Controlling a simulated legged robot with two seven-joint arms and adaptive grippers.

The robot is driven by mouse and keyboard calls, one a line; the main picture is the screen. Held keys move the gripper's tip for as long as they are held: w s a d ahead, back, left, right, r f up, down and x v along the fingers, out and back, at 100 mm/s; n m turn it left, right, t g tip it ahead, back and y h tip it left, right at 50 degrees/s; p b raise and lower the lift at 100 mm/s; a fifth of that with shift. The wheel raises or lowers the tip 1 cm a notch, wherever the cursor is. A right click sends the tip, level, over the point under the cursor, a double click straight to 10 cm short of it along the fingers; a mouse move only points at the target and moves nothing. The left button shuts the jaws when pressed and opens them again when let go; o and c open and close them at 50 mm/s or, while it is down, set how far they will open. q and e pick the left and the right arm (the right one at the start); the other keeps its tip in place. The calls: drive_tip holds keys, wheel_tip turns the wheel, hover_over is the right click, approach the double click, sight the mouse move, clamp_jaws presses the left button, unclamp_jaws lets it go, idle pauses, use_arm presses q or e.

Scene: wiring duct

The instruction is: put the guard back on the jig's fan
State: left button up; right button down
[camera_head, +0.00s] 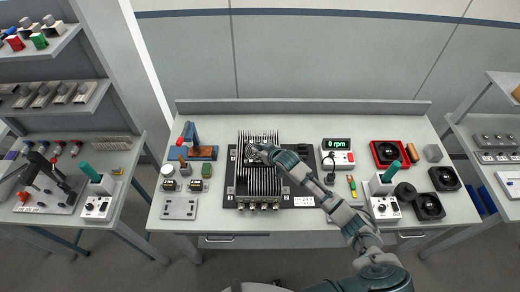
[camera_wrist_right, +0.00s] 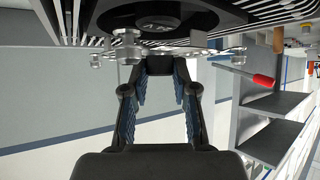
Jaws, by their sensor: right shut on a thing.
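The jig's finned heatsink (camera_head: 258,184) stands on a black plate mid-bench, with the fan on top. The fan (camera_wrist_right: 165,18) shows in the wrist view as a black disc with a round hub, along the upper edge. My right gripper (camera_head: 258,149) is over the fan; its fingertips (camera_wrist_right: 166,62) are shut on the thin metal guard (camera_wrist_right: 190,52), seen nearly edge-on. Silver knobs (camera_wrist_right: 127,45) show along the guard. The guard lies close to the fan face; I cannot tell if it touches. In the head view the hand partly hides it. My left gripper is out of view.
A meter (camera_head: 337,145) reading "0 rpm" stands right of the jig. Black fans (camera_head: 445,178) and a red-framed fan (camera_head: 388,153) lie at the right. A blue-and-red tool (camera_head: 193,145) and small parts stand at the left. The front left of the bench is partly clear.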

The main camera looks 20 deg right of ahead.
drive_tip(key=shift+f+b, duration=0.45)
drive_tip(key=shift+f, duration=0.5)
drive_tip(key=c, duration=0.8)
unclamp_jaws()
drive_tip(key=v, duration=1.2)
drive_tip(key=shift+d+f, duration=0.1)
drive_tip(key=shift+d, duration=0.05)
